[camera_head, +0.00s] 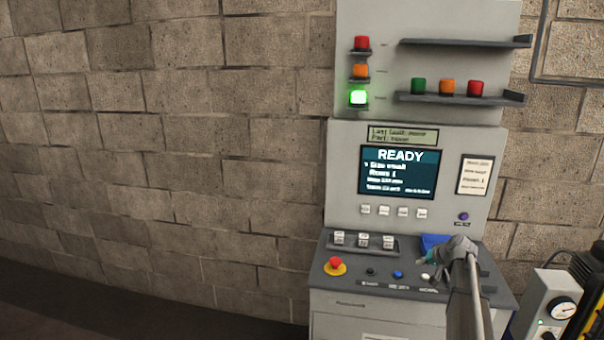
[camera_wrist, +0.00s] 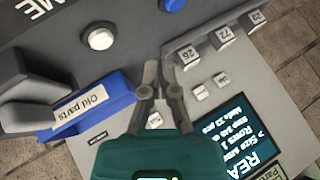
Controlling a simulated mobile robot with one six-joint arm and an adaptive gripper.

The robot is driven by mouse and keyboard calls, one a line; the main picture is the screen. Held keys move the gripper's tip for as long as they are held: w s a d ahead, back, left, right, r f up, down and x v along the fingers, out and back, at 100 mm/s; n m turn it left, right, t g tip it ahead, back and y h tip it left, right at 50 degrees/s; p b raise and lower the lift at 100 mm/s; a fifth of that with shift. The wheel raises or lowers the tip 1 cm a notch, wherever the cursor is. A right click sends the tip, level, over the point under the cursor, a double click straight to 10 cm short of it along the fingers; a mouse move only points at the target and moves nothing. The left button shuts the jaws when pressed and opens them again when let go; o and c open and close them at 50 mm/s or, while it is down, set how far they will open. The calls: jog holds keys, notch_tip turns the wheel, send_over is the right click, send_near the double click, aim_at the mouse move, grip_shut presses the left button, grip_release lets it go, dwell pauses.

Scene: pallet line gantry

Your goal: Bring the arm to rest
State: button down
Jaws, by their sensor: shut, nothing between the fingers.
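My arm (camera_head: 468,295) reaches in from the bottom right over the console's sloped control desk. My gripper (camera_head: 427,274) is above the right part of the desk, in front of a blue bin (camera_head: 432,240). In the wrist view my gripper (camera_wrist: 160,68) is shut and empty, its fingers pointing to the top of the picture. A white round button (camera_wrist: 101,39) is beyond the fingertips, up and left. I cannot tell whether the fingers touch the desk.
The console screen (camera_head: 399,172) reads "READY". The green lamp (camera_head: 358,97) is lit. A red emergency button (camera_head: 335,264) stands at the desk's left. Coloured caps sit on the lower shelf (camera_head: 460,98). Open floor lies left.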

jog(key=s+a+f+n+g, duration=0.1)
jog(key=s+a+f+g, duration=0.1)
jog(key=s+a, duration=0.5)
jog(key=s+a+f+n+g, duration=0.1)
jog(key=s+a+g, duration=0.1)
jog(key=s+a, duration=0.5)
jog(key=s+a+f+n+g+h, duration=0.2)
jog(key=s+a+g+h, duration=0.1)
jog(key=s+a, duration=1)
jog(key=s, duration=0.3)
jog(key=shift+s+a+g+h, duration=0.2)
jog(key=shift+g+h, duration=0.1)
jog(key=shift+g, duration=0.1)
